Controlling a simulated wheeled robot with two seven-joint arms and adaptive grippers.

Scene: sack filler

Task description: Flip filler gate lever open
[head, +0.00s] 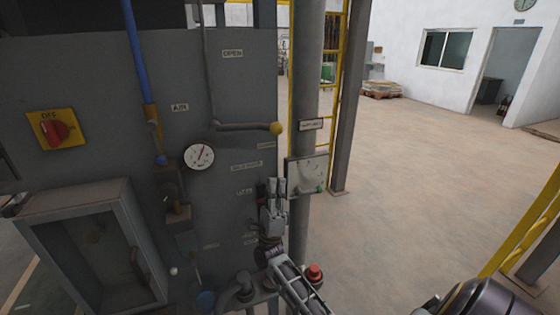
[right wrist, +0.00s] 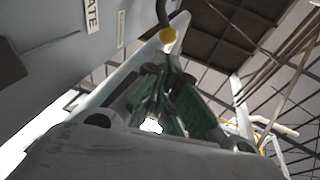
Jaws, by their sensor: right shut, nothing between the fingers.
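The filler gate lever (head: 245,126) is a grey bar on the grey panel in the head view. It lies about level and ends in a yellow ball knob (head: 276,128). An OPEN label (head: 232,53) sits on the panel above it. My right gripper (head: 271,185) is below the knob, fingers pointing up, shut and empty, apart from the lever. In the right wrist view the yellow knob (right wrist: 168,36) and part of the dark bar show beyond the fingers (right wrist: 165,95). I do not make out my left gripper.
A red knob on a yellow plate (head: 55,130), a gauge (head: 199,157) and an open-fronted box (head: 90,245) are on the panel's left. A grey post (head: 306,100) with a small plate box (head: 307,173) stands just right of the lever. Open floor (head: 430,150) lies further right.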

